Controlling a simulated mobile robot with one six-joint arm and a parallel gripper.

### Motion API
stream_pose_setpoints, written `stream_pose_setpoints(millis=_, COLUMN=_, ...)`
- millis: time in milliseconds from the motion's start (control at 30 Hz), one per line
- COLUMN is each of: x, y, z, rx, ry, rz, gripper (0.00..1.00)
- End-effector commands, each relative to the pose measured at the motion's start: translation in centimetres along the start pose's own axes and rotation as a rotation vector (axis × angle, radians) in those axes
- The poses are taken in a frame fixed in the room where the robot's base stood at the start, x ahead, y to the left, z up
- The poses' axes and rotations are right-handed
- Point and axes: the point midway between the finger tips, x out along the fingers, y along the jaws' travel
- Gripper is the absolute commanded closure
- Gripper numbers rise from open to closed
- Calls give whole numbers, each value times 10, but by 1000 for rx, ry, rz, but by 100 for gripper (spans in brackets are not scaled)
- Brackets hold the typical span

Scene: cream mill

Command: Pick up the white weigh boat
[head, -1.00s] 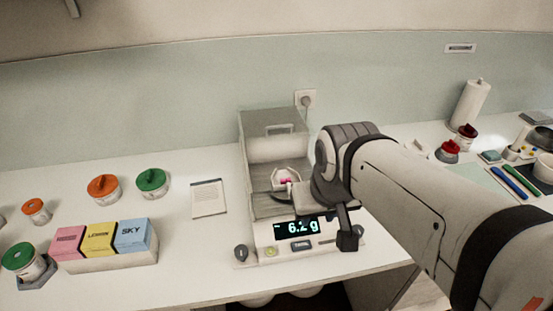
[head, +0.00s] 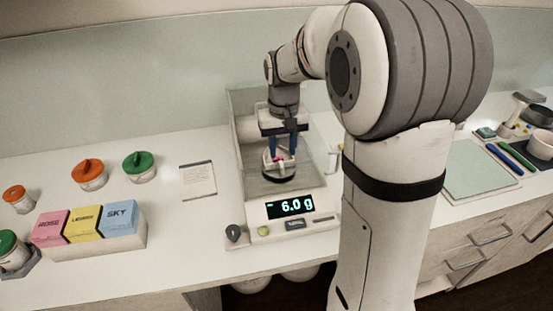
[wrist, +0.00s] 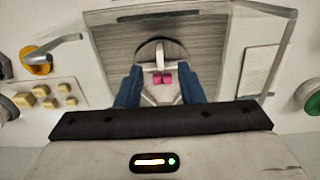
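The white weigh boat (head: 268,165) sits on the round dark pan inside the clear-walled balance (head: 255,230) and has something pink in it. My gripper (head: 283,150) points down into the balance from above. Its two blue fingers are apart, one on each side of the boat; the wrist view also shows my gripper (wrist: 160,88) open. I cannot tell whether the fingers touch the boat. The balance display (head: 290,207) reads 6.0 g.
Clear balance walls stand close around my gripper. To the left are a white card (head: 198,181), a green-lidded jar (head: 140,167), an orange-lidded jar (head: 90,174) and a box block marked ROSE, LEMON, SKY (head: 90,232). A green mat (head: 478,170) lies to the right.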

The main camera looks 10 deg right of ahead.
Motion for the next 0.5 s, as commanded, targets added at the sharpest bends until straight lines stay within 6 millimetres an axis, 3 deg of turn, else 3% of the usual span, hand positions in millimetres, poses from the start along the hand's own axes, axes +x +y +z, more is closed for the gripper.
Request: stream_pose_setpoints(millis=500, x=61, y=1, z=-5, rx=1, ry=-1, rz=0, gripper=65)
